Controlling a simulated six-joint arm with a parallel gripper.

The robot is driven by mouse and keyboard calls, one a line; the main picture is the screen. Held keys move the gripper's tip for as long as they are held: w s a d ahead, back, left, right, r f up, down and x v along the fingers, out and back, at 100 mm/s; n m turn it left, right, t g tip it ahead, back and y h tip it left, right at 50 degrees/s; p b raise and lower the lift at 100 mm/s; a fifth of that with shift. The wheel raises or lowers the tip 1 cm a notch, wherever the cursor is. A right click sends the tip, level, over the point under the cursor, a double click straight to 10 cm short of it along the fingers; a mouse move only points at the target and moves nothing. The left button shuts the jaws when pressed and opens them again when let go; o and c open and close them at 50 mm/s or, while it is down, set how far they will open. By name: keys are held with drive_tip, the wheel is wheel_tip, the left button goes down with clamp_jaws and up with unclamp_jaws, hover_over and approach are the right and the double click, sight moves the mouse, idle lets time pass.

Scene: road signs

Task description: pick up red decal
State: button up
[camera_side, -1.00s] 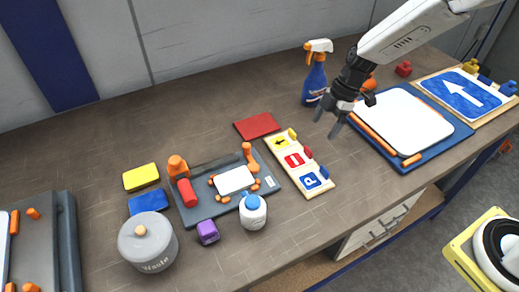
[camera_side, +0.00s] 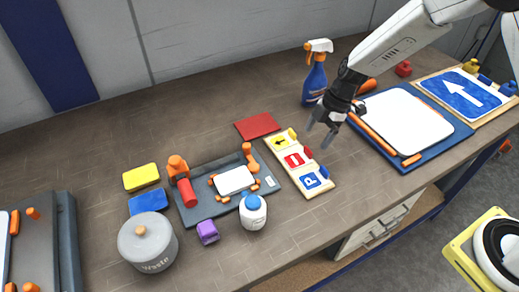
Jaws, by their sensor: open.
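A flat red decal sheet (camera_side: 257,126) lies on the brown table, behind the sign strip. A second red decal with a white bar (camera_side: 295,160) is the middle one on the cream strip (camera_side: 318,190), between a yellow arrow decal (camera_side: 281,142) and a blue P decal (camera_side: 311,181). My gripper (camera_side: 318,136) is open and empty, with its fingers pointing down above the table, just right of the strip. It is apart from both red pieces.
A blue spray bottle (camera_side: 314,78) stands close behind my gripper. A blue-framed white board (camera_side: 462,128) lies to the right, with a blue arrow sign (camera_side: 464,92) beyond it. A grey tray (camera_side: 268,184), a white bottle (camera_side: 253,213) and a grey waste pot (camera_side: 147,262) are left.

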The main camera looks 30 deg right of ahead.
sight(298, 157)
drive_tip(key=shift+x, duration=2.4)
drive_tip(key=shift+s+d, duration=0.1)
clamp_jaws()
